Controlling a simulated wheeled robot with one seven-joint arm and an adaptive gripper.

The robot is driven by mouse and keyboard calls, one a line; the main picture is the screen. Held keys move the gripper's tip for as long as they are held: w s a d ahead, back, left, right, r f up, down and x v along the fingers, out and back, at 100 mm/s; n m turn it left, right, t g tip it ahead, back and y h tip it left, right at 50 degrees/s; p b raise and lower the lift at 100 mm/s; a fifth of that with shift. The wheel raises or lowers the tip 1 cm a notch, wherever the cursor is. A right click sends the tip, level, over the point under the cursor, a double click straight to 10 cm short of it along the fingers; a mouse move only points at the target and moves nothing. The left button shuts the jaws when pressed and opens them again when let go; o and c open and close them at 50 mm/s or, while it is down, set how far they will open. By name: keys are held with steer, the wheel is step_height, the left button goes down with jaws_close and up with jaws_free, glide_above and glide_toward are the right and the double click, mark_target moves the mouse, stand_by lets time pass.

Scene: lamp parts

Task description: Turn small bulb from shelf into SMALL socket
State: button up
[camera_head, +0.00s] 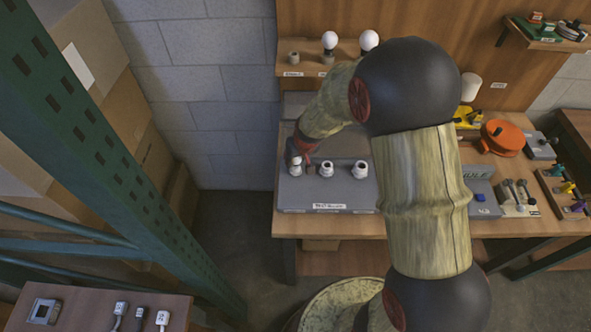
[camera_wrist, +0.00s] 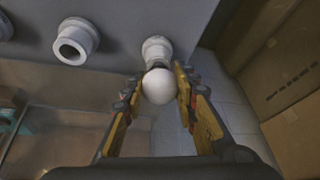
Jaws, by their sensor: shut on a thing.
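My gripper (camera_head: 299,154) is shut on a small round white bulb (camera_wrist: 162,88), with one finger on each side of it in the wrist view. The bulb is at the leftmost white socket (camera_wrist: 156,47) of the grey test board (camera_head: 312,203). A bit of metal base shows between bulb and socket; how deep it sits, I cannot tell. Two more white sockets stand to the right in the head view, a middle one (camera_head: 326,170) and a right one (camera_head: 360,170), both empty. The socket size labels are not readable.
The wooden shelf (camera_head: 312,72) behind holds two white bulbs (camera_head: 330,40) in holders and an empty holder (camera_head: 293,58) at left. An orange round case (camera_head: 504,137) and small tools lie right of my arm. Stacked boxes (camera_head: 100,60) and a green rack post stand left.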

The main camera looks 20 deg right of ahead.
steer(key=o, duration=0.3)
steer(key=c, duration=0.3)
steer(key=shift+f, duration=0.1)
steer(key=shift+c, duration=0.2)
steer(key=shift+s+f, duration=0.2)
steer(key=shift+r+m+p, duration=0.1)
steer(key=shift+m+p, duration=0.5)
steer(key=shift+p, duration=3.6)
steer(key=shift+w+r+p, duration=0.35)
steer(key=shift+w+p, duration=0.25)
steer(key=shift+p, duration=1.45)
steer(key=shift+w+p, duration=0.2)
steer(key=shift+p, duration=1.65)
steer(key=shift+m+h+p, duration=0.3)
steer(key=shift+p, duration=1.6)
steer(key=shift+s+f+p, duration=0.3)
steer(key=shift+s+p, duration=0.45)
steer(key=shift+p, duration=2.45)
